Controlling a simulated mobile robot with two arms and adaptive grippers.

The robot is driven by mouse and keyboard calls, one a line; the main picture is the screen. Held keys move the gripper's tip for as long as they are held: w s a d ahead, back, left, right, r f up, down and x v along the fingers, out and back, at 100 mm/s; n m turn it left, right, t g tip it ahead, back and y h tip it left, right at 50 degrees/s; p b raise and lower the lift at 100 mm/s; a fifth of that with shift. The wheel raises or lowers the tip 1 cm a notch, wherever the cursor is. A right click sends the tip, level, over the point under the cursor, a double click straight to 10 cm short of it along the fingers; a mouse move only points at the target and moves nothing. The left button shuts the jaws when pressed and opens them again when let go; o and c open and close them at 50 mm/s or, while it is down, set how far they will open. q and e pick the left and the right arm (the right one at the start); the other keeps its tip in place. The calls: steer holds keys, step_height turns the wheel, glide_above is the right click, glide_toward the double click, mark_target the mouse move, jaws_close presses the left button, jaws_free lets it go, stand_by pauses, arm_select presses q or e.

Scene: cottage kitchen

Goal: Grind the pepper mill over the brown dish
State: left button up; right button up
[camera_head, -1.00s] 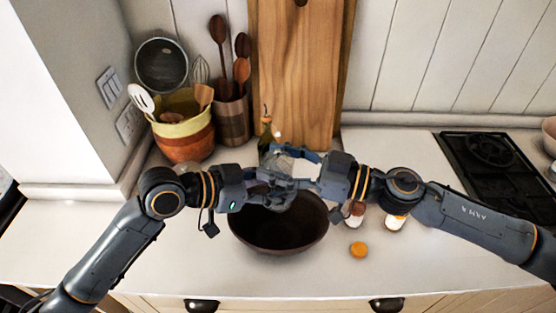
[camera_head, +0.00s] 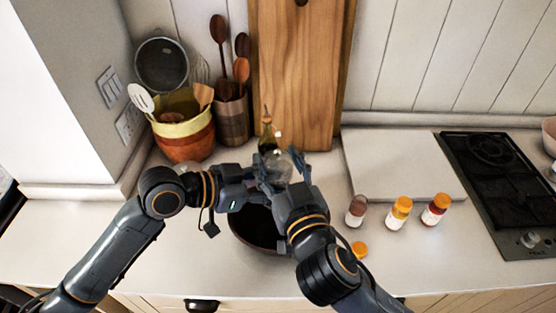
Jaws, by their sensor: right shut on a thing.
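The dark brown dish (camera_head: 250,228) stands on the counter below both grippers, its back and right parts hidden by my arms. The pepper mill (camera_head: 278,163) appears as a pale, see-through body held above the dish's far side, largely covered by the fingers. My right gripper (camera_head: 285,172) reaches up from the lower right and is shut on the mill. My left gripper (camera_head: 262,183) comes in from the left beside the mill, close to the right one. Its fingers overlap the other hand, so I cannot tell whether it is open or touching the mill.
An oil bottle (camera_head: 267,134) stands behind the grippers. The front right counter is clear.

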steer(key=shift+m+t+h, duration=0.4)
steer(key=shift+m+h, duration=1.1)
steer(key=shift+h, duration=0.8)
steer(key=shift+d+r+h, duration=0.1)
steer(key=shift+h, duration=0.2)
steer(key=o, duration=1.2)
